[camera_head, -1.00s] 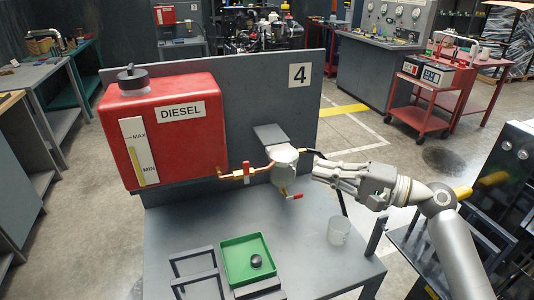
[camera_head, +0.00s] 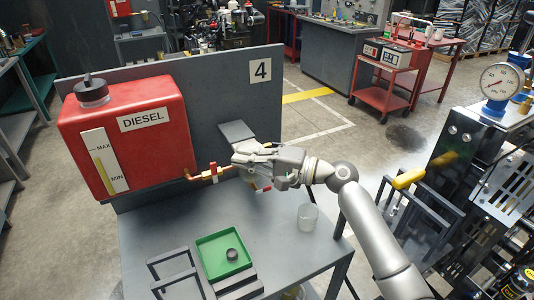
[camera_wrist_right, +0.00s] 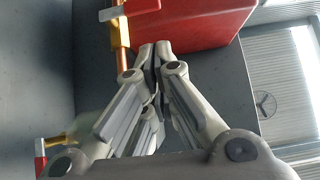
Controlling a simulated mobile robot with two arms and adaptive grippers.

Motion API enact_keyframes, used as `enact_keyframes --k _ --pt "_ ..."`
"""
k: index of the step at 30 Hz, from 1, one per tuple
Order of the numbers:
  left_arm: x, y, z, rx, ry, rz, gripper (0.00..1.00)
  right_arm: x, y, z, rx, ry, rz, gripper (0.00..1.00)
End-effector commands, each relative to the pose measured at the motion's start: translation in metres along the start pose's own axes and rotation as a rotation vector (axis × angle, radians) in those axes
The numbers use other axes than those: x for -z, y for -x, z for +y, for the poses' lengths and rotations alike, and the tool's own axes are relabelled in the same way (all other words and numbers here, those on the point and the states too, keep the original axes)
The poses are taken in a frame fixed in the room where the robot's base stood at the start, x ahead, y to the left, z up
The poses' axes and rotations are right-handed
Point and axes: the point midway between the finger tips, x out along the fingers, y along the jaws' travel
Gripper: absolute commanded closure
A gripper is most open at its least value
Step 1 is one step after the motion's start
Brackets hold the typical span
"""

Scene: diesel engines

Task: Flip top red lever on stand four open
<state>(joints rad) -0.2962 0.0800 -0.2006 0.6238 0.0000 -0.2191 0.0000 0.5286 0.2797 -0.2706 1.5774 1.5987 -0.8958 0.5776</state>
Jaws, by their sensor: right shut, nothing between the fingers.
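Stand four is a grey panel (camera_head: 222,100) marked with a 4, holding a red diesel tank (camera_head: 155,145). The top red lever (camera_head: 214,173) sits upright on the brass pipe (camera_head: 200,175) right of the tank's lower edge. In the right wrist view this lever (camera_wrist_right: 135,9) shows at the top, by the copper pipe (camera_wrist_right: 122,38). My right gripper (camera_head: 237,153) is shut and empty, just right of and above the lever, apart from it. Its tips (camera_wrist_right: 155,50) show in the wrist view. It largely hides the filter bowl. My left gripper is not in view.
A lower red lever (camera_head: 264,189) hangs below my right gripper. A clear cup (camera_head: 307,217), a green tray (camera_head: 220,250) and dark frames (camera_head: 175,272) are on the bench. An engine with a gauge (camera_head: 503,81) stands at the right.

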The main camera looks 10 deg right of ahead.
Motion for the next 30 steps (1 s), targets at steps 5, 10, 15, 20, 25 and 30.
enact_keyframes --k 5,10,15,20,25,30 --pt "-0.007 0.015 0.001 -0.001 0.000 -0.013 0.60 -0.018 -0.015 -0.002 -0.002 -0.002 -0.002 1.00" --pt "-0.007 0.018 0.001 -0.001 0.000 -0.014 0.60 -0.023 -0.020 0.001 -0.001 -0.002 -0.002 1.00" --pt "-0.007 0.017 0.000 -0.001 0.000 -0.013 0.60 -0.024 -0.021 0.001 -0.001 -0.001 -0.001 1.00" --pt "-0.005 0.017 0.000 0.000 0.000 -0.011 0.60 -0.023 -0.021 0.001 -0.002 -0.001 -0.001 1.00" --pt "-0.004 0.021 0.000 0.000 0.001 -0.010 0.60 -0.023 -0.021 -0.001 -0.016 0.014 -0.001 1.00" --pt "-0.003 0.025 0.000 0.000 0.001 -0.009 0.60 -0.023 -0.023 -0.003 -0.041 0.039 -0.002 1.00"
